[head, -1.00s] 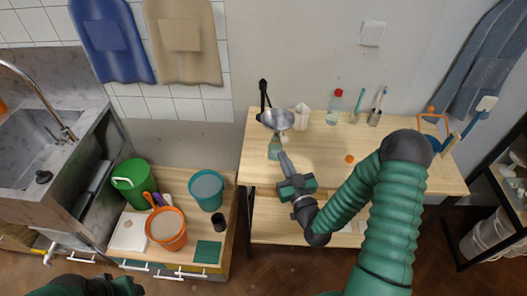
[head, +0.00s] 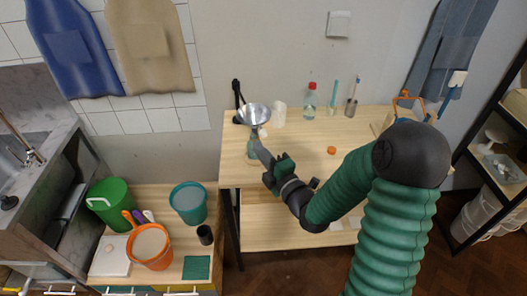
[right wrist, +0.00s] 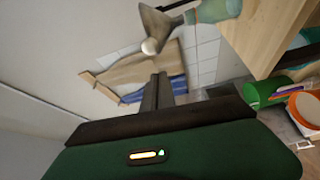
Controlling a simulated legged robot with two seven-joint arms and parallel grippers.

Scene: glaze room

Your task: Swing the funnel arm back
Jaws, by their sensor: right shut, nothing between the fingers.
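The metal funnel (head: 254,115) is held by a dark stand (head: 237,98) at the table's back left corner. It sits above a greenish clear bottle (head: 252,151) on the table. In the right wrist view the funnel (right wrist: 160,28) is near the top, with a pale round knob (right wrist: 149,46) by its rim and the bottle (right wrist: 215,10) beside it. My right gripper (head: 259,146) is shut and empty, with its fingertips just in front of the funnel and bottle. In the wrist view its fingers (right wrist: 157,92) are together, apart from the knob. My left gripper is out of view.
A white jug (head: 279,114), a red-capped bottle (head: 310,101) and tool holders stand along the table's back. An orange ball (head: 331,150) lies mid-table. Buckets, orange (head: 150,247), teal (head: 188,203) and green (head: 109,206), stand on the lower bench to the left.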

